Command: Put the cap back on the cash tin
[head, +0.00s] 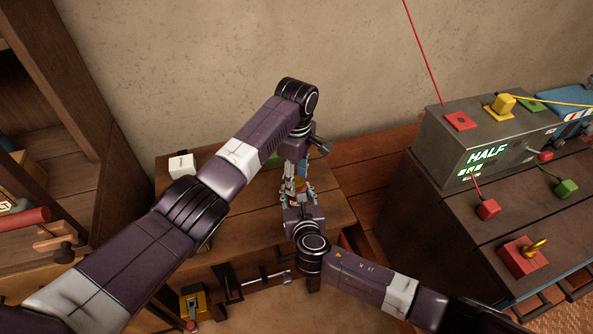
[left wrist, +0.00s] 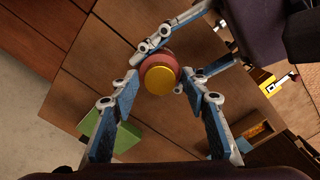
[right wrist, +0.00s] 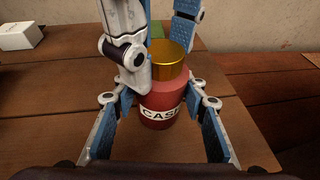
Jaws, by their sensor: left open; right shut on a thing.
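The cash tin (right wrist: 159,107) is a red, round jar with a white "CASH" label, upright at the wooden table in the right wrist view. The gold cap (right wrist: 172,61) is on top of the tin and looks roughly level; whether it is fully seated I cannot tell. My right gripper (right wrist: 158,100) is shut on the tin's sides. My left gripper (left wrist: 160,85) is open above, its fingers on either side of the gold cap (left wrist: 158,80), with small gaps showing. In the head view, my left gripper (head: 293,186) and right gripper (head: 300,203) mostly hide the tin.
A white box (head: 181,165) stands at the back left of the table (head: 335,215). A green thing (left wrist: 108,135) lies near the tin. A wooden shelf is at left. On the right, a grey "HALF" machine (head: 480,150) stands on a bench with coloured blocks.

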